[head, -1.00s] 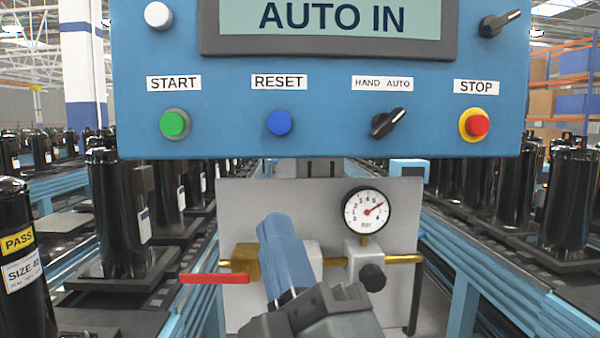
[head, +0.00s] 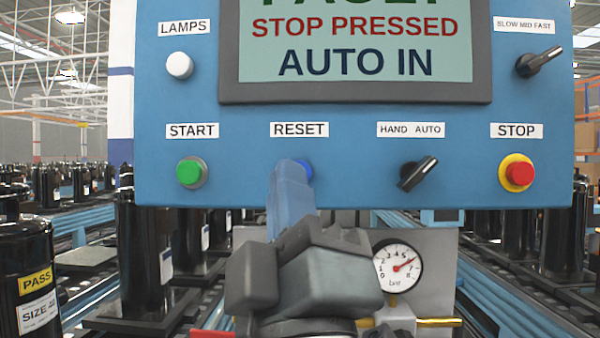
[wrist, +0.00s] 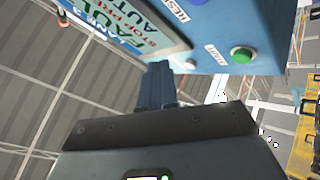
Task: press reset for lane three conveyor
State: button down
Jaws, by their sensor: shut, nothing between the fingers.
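The blue reset button (head: 306,170) sits under the RESET label (head: 299,130) on a blue control panel (head: 345,180). My gripper (head: 290,168) is shut and empty, its blue fingers pointing up at the panel. In the head view the fingertips overlap the left part of the button; I cannot tell whether they touch it. In the wrist view the fingers (wrist: 157,85) rise toward the panel, near its lower edge. The screen (head: 355,45) shows STOP PRESSED and AUTO IN; its top is cut off.
The green start button (head: 191,172) is left, the HAND/AUTO switch (head: 417,174) and red stop button (head: 519,173) right. A white lamps button (head: 179,65) and speed switch (head: 539,62) are above. A gauge (head: 397,267) is below. Black compressors (head: 145,250) stand on conveyors either side.

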jog(key=w, duration=0.8)
jog(key=shift+d, duration=0.15)
jog(key=shift+w, duration=0.2)
dwell(1.8)
jog(key=shift+w, duration=0.3)
jog(key=shift+w, duration=0.45)
dwell(0.8)
jog(key=shift+s, duration=0.9)
jog(key=shift+s+b, duration=0.35)
jog(key=shift+s, duration=2.15)
